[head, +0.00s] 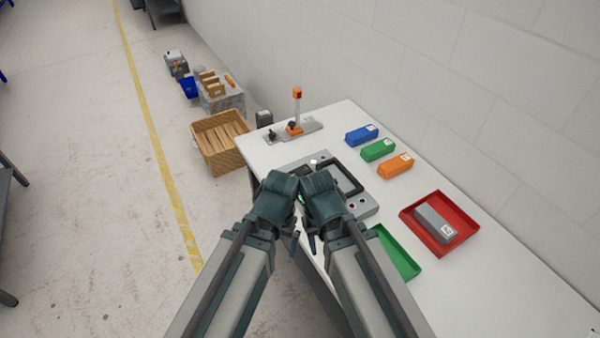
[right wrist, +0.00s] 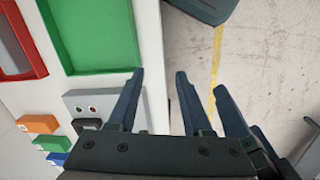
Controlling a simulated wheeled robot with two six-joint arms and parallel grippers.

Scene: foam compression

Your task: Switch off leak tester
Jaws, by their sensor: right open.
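The leak tester appears to be the grey device (head: 365,208) with a dark-framed screen on the white table, partly hidden behind my arms. In the right wrist view, a grey panel (right wrist: 76,103) with a red and a green button shows left of my fingers. My right gripper (right wrist: 158,88) is open and empty, with one finger over the table edge and the other over the floor side. In the head view it (head: 312,243) is small beside the device's front. My left gripper (head: 293,243) is close beside it, and its jaws are too hidden to judge.
A green tray (head: 392,252) and a red tray (head: 462,214) holding a grey block (head: 434,222) lie to the right. Blue, green and orange blocks (head: 378,150) line the wall side. A lever fixture (head: 297,112) stands at the far end. The table's front edge is near both grippers.

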